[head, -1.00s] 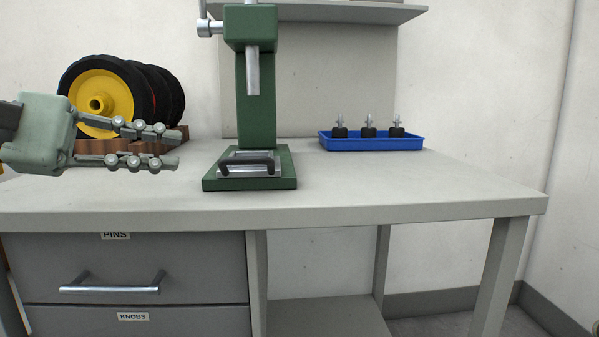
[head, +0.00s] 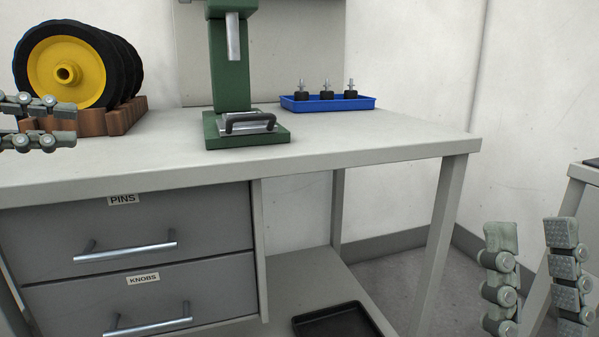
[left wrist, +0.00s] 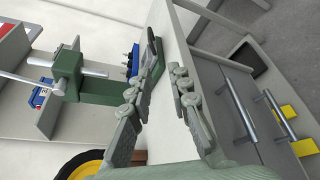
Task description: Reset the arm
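My left gripper (head: 70,125) shows at the left edge of the head view, its two fingers apart with nothing between them. It is in front of the yellow-hubbed black wheels. In the left wrist view its fingers (left wrist: 165,85) are spread and empty, with the green press beyond them. My right gripper (head: 532,245) shows at the lower right of the head view, fingers pointing up, apart and empty, away from the bench. The green press (head: 230,70) stands on the bench with a black handle (head: 250,122) on its base.
The wheels (head: 65,70) stand in a wooden rack (head: 95,122). A blue tray (head: 330,104) holds several dark knobs with pins. Drawers labelled PINS (head: 125,235) and KNOBS (head: 145,305) are shut. A black tray (head: 340,322) lies on the lower shelf. Another grey table (head: 585,175) stands at right.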

